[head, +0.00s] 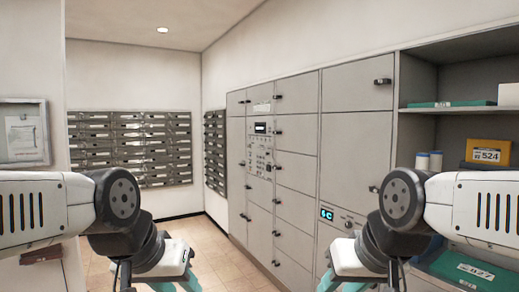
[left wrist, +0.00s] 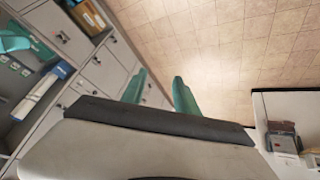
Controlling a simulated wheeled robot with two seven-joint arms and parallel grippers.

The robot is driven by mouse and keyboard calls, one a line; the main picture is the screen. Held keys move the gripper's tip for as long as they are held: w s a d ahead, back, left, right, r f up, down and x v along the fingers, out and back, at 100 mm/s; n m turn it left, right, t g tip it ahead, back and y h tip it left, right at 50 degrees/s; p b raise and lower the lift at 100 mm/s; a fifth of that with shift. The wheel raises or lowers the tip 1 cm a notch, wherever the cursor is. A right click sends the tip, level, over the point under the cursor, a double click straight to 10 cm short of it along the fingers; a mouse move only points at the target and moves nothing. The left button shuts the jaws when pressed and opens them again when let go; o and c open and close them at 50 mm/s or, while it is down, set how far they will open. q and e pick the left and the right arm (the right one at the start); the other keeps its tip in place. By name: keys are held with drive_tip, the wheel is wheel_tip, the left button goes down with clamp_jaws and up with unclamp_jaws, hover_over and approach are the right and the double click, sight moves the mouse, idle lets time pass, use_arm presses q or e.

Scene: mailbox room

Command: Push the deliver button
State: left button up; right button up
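A grey parcel locker wall (head: 295,160) stands ahead. A control panel (head: 260,152) with a small dark display and small keys is set in its left part. A lit blue display reading "6C" (head: 327,213) sits lower on the locker, with a small round fitting (head: 348,224) beside it. I cannot tell which part is the deliver button. My left gripper (head: 176,286) is low in the head view, away from the locker; its teal fingers stand apart and empty in the left wrist view (left wrist: 158,90). My right gripper (head: 342,285) is low in front of the locker, fingers apart, tips partly cut off.
Open shelves (head: 455,110) on the right hold parcels, including a yellow box (head: 488,152), and white bottles. Dark mailboxes (head: 130,148) cover the back wall. A notice frame (head: 24,132) hangs at left. The tiled floor (head: 205,250) between is clear.

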use_arm(q)
clamp_jaws()
idle(1.6)
